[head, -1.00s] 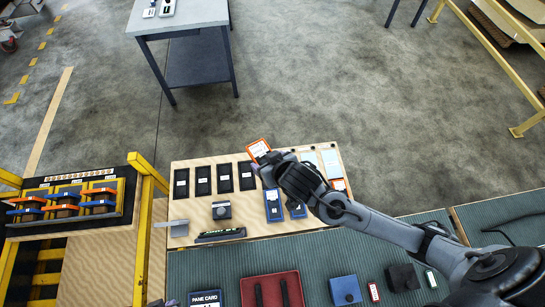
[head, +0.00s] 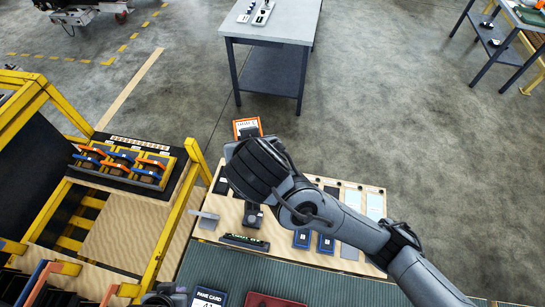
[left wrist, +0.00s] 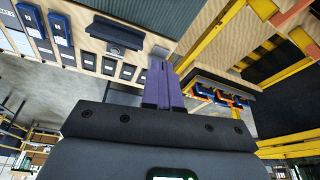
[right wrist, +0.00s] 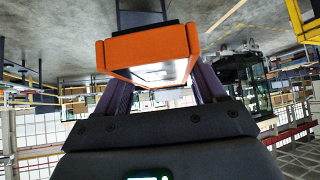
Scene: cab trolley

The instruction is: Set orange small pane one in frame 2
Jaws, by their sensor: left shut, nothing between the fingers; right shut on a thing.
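The orange small pane (head: 247,128) has an orange rim and a pale face. In the right wrist view the pane (right wrist: 148,50) sits between the two purple fingers. A rack with three yellow frames (head: 122,165), with orange and blue handles, stands to the left; I cannot read which is frame 2. My left gripper (left wrist: 162,85) is shut and empty in the left wrist view, with the rack behind it to the right.
The wooden board (head: 208,222) holds dark plates, two blue panes (head: 302,239) and light panels (head: 375,206). A yellow rail (head: 178,225) stands between rack and board. A grey table (head: 270,22) is farther back. A blue pane card (head: 207,298) lies at the front.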

